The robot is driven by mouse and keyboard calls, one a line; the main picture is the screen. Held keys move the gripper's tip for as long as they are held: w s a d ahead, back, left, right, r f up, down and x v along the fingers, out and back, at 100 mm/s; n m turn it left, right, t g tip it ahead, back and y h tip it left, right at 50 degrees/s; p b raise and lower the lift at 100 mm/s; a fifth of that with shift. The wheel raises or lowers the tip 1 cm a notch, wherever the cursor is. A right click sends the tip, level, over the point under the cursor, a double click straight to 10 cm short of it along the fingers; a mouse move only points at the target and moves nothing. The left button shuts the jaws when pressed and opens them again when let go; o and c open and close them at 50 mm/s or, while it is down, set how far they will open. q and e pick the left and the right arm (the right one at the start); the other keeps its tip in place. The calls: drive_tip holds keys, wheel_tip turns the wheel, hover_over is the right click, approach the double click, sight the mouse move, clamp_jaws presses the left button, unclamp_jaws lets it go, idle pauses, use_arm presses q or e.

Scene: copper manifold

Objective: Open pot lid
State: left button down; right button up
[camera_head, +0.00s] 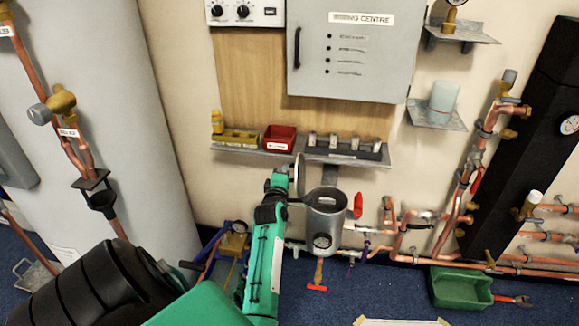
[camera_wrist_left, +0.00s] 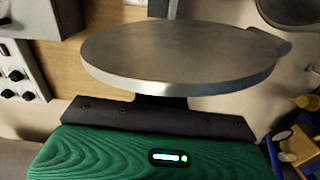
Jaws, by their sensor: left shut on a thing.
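The grey metal pot (camera_head: 327,222) stands against the wall below the shelf, with a round gauge on its front. Its top is open and shows a dark inside. The round lid (camera_head: 300,173) stands nearly on edge above the pot's left side in the head view. In the left wrist view the lid (camera_wrist_left: 180,55) is a wide metal disc just beyond my gripper. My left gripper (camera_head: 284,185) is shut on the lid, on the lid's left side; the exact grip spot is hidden. My right gripper is not in view.
A shelf (camera_head: 345,160) with a red bin (camera_head: 279,138) and metal fittings lies just above the lid. Copper pipes (camera_head: 430,220) and a red-handled valve (camera_head: 357,205) are right of the pot. A green crate (camera_head: 460,288) sits on the blue floor.

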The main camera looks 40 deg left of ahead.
use_arm(q)
drive_tip(key=shift+s+a+f+n, duration=0.15)
drive_tip(key=shift+f+n, duration=0.15)
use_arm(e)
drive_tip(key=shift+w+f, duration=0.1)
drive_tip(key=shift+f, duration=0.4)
use_arm(q)
drive_tip(key=c, duration=1.5)
unclamp_jaws()
